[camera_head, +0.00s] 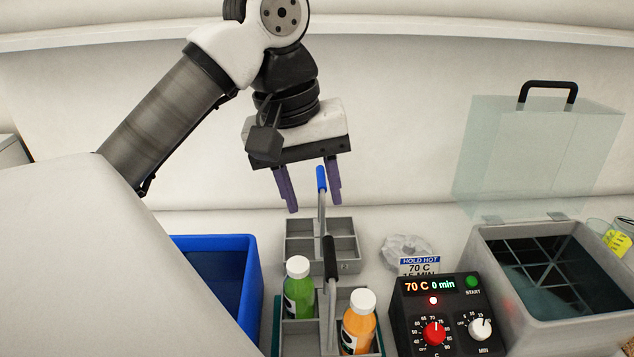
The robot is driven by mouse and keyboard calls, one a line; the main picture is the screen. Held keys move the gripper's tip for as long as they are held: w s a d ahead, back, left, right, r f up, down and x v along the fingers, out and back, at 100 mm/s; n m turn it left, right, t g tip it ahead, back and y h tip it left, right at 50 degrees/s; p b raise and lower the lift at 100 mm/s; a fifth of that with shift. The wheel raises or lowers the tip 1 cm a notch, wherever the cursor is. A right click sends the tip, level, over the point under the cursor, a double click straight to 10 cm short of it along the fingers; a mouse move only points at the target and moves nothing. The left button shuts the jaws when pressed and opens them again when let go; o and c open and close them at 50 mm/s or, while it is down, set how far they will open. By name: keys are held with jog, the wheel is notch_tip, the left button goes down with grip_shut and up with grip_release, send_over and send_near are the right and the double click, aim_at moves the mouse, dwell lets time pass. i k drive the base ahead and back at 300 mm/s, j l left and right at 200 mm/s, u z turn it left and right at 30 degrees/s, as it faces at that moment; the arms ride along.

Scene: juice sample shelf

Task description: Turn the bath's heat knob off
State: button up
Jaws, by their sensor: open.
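The red heat knob (433,333) is on the front of the black control box (401,322), above the letter C, inside a ring of temperature marks. Its exact pointer setting is too small to read surely. The display (430,284) reads 70 C 0 min, and a red light glows below it. The water bath (482,262) stands right of the box with its clear lid (540,150) raised. My gripper (313,203) is open, with purple fingers pointing down, up and left of the knob and well apart from it. No object is held.
A blue-tipped handle (321,180) of a grey rack (300,228) shows between my fingers. A front carrier with a black handle (330,255) holds a green bottle (298,290) and an orange bottle (359,325). A white knob (480,328), green START button (473,281) and blue bin (255,270) are nearby.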

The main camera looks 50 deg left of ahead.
aim_at(434, 333)
jog(key=k+l, duration=0.85)
